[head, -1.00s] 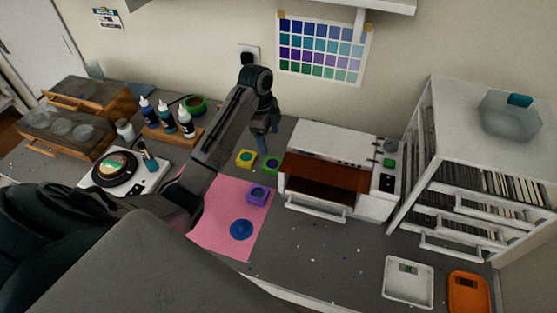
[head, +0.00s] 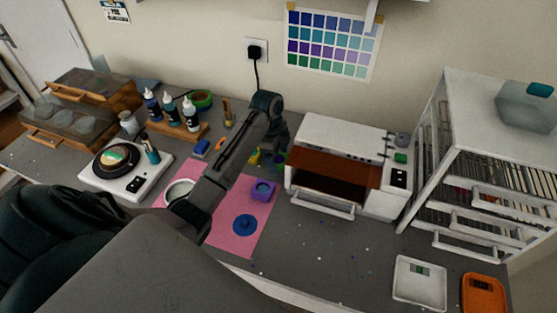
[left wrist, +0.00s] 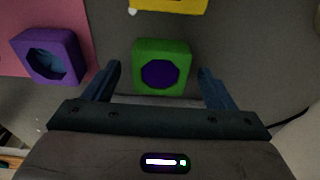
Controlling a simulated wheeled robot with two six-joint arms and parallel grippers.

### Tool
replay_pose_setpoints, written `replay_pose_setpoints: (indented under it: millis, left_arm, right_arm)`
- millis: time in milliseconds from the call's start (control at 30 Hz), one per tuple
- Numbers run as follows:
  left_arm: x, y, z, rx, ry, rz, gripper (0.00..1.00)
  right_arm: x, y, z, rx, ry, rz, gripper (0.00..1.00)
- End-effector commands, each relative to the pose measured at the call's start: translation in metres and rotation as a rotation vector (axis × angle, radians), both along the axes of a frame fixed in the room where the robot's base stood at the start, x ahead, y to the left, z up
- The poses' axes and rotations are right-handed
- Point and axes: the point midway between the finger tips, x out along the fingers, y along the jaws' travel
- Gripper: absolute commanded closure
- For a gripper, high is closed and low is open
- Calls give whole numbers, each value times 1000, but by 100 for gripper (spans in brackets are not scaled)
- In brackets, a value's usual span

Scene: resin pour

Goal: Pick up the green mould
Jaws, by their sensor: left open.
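The green mould (left wrist: 161,50), a block with a dark purple round hollow, sits on the grey worktop in the left wrist view. In the head view the green mould (head: 280,160) is mostly hidden by my left gripper (head: 272,156). In the left wrist view my left gripper (left wrist: 160,72) is open, with one finger to each side of the mould's near part. The fingers seem apart from the mould; the height between them is hard to tell. My right gripper does not show.
A purple mould (head: 263,189) and a blue disc (head: 245,225) are on the pink mat (head: 233,245). A yellow mould (left wrist: 170,5) lies just beyond the green one. A white oven (head: 340,145) with an open front stands close on the right.

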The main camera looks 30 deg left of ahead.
Motion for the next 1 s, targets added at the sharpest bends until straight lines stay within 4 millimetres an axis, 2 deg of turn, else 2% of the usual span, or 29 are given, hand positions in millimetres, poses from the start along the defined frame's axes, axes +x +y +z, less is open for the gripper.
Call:
replay_pose_setpoints:
  millis: [100,233,267,400,500,833,1000]
  left_arm:
    - [0,0,-3,1,1,0,22]
    - [0,0,-3,1,0,0,22]
    - [0,0,-3,1,0,0,26]
    - [0,0,-3,1,0,0,53]
    - [0,0,-3,1,0,0,70]
    - [0,0,-1,1,-1,0,70]
    - [1,0,8,2,-3,0,70]
  right_arm:
    - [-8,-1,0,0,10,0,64]
    - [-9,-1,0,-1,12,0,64]
    - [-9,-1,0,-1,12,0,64]
    - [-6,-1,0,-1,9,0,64]
    - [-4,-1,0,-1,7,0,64]
    - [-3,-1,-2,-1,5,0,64]
    - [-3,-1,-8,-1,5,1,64]
